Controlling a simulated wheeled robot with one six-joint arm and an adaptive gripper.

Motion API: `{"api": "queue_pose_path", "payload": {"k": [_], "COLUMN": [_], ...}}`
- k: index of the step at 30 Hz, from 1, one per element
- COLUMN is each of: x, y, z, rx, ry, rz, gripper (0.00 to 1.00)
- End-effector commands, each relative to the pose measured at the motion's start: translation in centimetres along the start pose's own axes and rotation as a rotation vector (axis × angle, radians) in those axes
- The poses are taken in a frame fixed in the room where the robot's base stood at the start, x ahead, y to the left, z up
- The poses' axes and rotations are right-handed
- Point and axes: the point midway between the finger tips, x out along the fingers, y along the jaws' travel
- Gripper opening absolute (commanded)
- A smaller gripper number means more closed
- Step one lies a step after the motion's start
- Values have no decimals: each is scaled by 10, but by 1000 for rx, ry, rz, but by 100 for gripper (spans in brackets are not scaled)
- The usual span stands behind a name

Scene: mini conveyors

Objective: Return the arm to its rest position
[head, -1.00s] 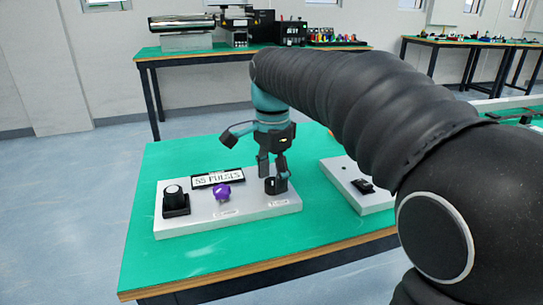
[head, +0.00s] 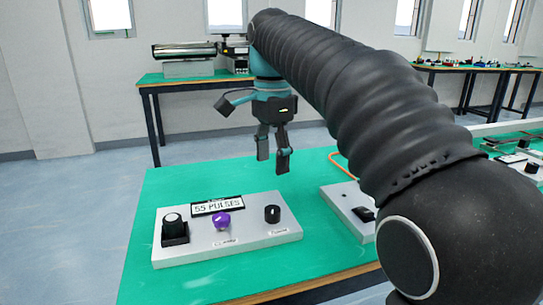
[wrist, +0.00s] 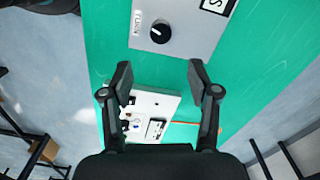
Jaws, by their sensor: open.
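My gripper (head: 272,158) hangs open and empty above the green table (head: 310,250), clear of the grey control panel (head: 255,237). In the wrist view my gripper (wrist: 160,80) shows two fingers spread wide with nothing between them. The black knob also shows in the wrist view (wrist: 161,32), apart from the fingers.
A second grey panel (head: 347,203) with a black switch stands to the right, partly hidden by my arm. It also shows in the wrist view (wrist: 152,103). An orange cable (head: 345,166) runs behind it. Another table (head: 186,80) with equipment stands at the back.

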Motion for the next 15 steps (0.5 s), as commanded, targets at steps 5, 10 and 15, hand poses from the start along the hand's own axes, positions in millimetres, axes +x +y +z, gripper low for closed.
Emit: {"api": "queue_pose_path", "payload": {"k": [5, 10, 15], "x": [0, 6, 27], "y": [3, 30, 77], "z": [-1, -10, -21], "rx": [-9, -105, -284], "ry": [1, 17, 64], "rz": [-6, -52, -128], "gripper": [61, 61, 61]}}
